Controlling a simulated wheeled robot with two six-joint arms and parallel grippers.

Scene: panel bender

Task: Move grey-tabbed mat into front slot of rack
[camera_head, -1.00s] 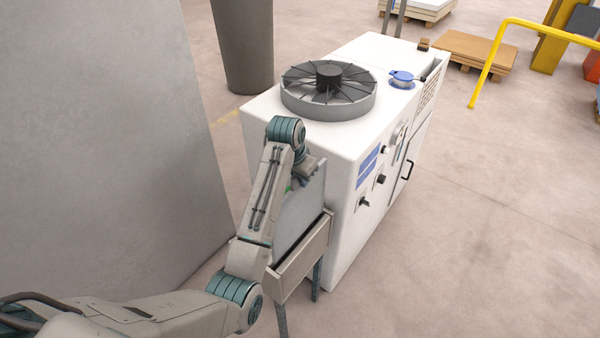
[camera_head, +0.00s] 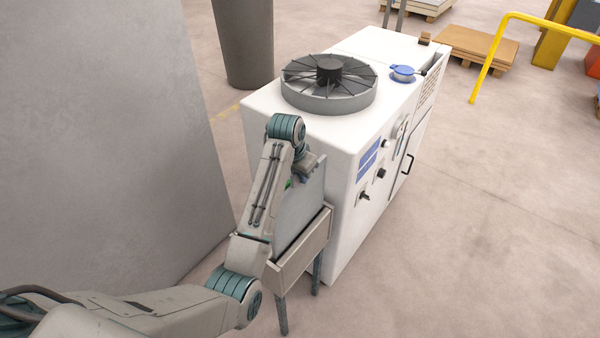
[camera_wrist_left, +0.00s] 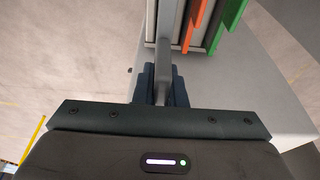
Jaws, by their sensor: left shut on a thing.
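My left gripper (camera_head: 303,168) is above the rack, partly hidden by its own arm. In the left wrist view its jaws (camera_wrist_left: 161,88) are shut on the grey tab (camera_wrist_left: 164,62) of the grey-tabbed mat. A grey upright panel, which looks like this mat (camera_head: 305,205), hangs below the gripper in the head view, its lower edge hidden by the rack's wall. The rack (camera_head: 303,252) is a beige box on grey legs. I cannot tell which slot the mat is in or over. My right gripper is not in view.
An orange tab (camera_wrist_left: 197,22) and a green tab (camera_wrist_left: 228,22) stand right of the grey tab. A white machine (camera_head: 345,215) with a top fan (camera_head: 328,85) stands close behind the rack. A large grey surface (camera_head: 95,130) is at left. Floor at right is clear.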

